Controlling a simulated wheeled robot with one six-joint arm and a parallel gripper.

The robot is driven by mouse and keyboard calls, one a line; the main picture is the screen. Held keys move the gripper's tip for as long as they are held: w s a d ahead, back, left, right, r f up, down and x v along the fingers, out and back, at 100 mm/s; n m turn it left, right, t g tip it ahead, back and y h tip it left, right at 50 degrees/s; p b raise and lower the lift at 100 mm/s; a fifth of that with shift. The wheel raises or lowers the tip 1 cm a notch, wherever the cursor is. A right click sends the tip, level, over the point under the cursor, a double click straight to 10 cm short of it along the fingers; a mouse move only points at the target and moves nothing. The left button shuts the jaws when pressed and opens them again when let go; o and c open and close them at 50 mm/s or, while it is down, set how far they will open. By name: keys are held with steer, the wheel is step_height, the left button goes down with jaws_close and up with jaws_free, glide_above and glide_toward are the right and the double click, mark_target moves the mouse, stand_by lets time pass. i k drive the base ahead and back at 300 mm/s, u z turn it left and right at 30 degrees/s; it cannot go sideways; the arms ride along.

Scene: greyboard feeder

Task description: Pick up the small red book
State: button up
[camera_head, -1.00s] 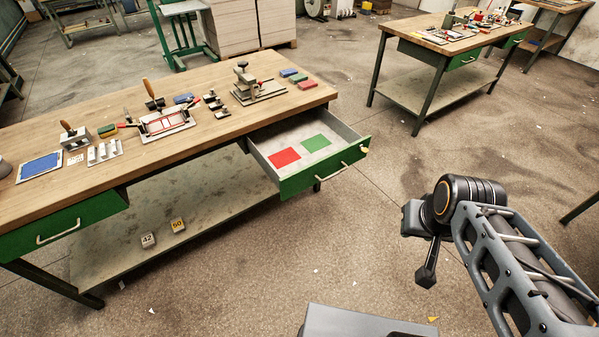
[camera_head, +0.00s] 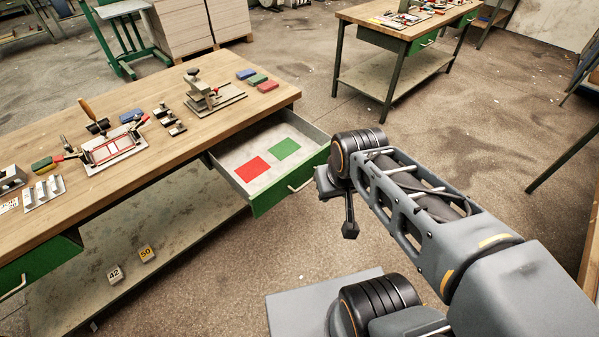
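A small red book (camera_head: 267,87) lies flat near the right end of the wooden workbench (camera_head: 150,80), with a green book (camera_head: 256,79) and a blue book (camera_head: 245,74) beside it. A flat red rectangle (camera_head: 252,170) and a flat green rectangle (camera_head: 284,149) lie in the open drawer (camera_head: 240,158) below. My arm reaches in from the right. My gripper (camera_head: 350,231) appears as a small dark end hanging over the floor, to the right of the drawer and apart from the books. Its fingers cannot be made out.
The drawer with its green front (camera_head: 285,188) juts out from the bench. A metal press (camera_head: 207,92) stands left of the books. A red-framed fixture (camera_head: 113,147) sits further left. Another workbench (camera_head: 400,20) stands at the back right. The floor between the benches is open.

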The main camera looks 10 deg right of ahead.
mark_target(266, 87)
steer(key=z, duration=1.15)
steer(key=i, duration=4.3)
steer(key=u, duration=4.25)
steer(key=i, duration=0.8)
steer(key=u, duration=0.1)
